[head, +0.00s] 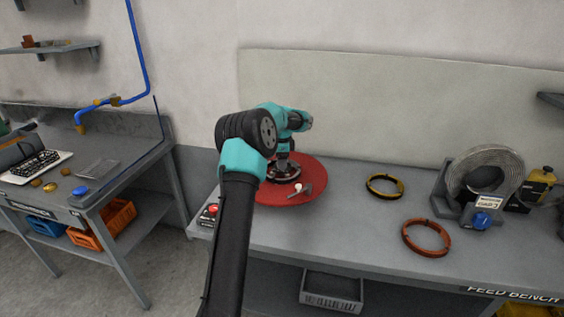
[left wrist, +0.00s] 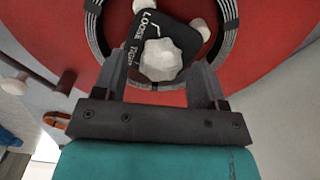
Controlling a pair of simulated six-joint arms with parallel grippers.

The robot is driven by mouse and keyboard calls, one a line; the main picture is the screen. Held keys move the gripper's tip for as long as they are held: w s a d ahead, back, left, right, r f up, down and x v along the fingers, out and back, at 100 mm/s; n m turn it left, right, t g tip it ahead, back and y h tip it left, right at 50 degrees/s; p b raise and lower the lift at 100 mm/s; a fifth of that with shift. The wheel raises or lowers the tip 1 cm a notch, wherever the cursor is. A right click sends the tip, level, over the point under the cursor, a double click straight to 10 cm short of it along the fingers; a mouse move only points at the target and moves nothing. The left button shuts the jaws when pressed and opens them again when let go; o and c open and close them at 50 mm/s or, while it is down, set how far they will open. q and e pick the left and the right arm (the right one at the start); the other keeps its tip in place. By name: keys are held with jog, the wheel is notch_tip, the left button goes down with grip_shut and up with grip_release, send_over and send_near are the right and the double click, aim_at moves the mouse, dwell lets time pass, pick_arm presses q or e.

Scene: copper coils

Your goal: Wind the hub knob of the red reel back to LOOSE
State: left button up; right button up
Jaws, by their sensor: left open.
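The red reel (head: 312,178) lies flat on the bench, left of its middle, and fills much of the left wrist view (left wrist: 268,65). The pale, lobed hub knob (left wrist: 161,60) sits at its centre on a dark plate (left wrist: 146,27) marked LOOSE and TIGHT. In the head view my left arm hides most of the hub. My left gripper (left wrist: 165,75) points down over the hub, its jaws open, one finger on each side of the knob. I cannot tell whether the fingers touch it. My right gripper is not in view.
A yellow-black coil (head: 384,187) and a copper coil (head: 427,238) lie right of the reel. A grey coiled-strip machine (head: 484,180) stands farther right. A red button box (head: 209,214) sits at the bench's left end. A crank handle (head: 300,188) rises from the reel.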

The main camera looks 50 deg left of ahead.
pick_arm(q)
jog(key=shift+f, duration=0.35)
jog(key=shift+c, duration=0.4)
jog(key=c, duration=0.8)
jog(key=shift+c, duration=0.2)
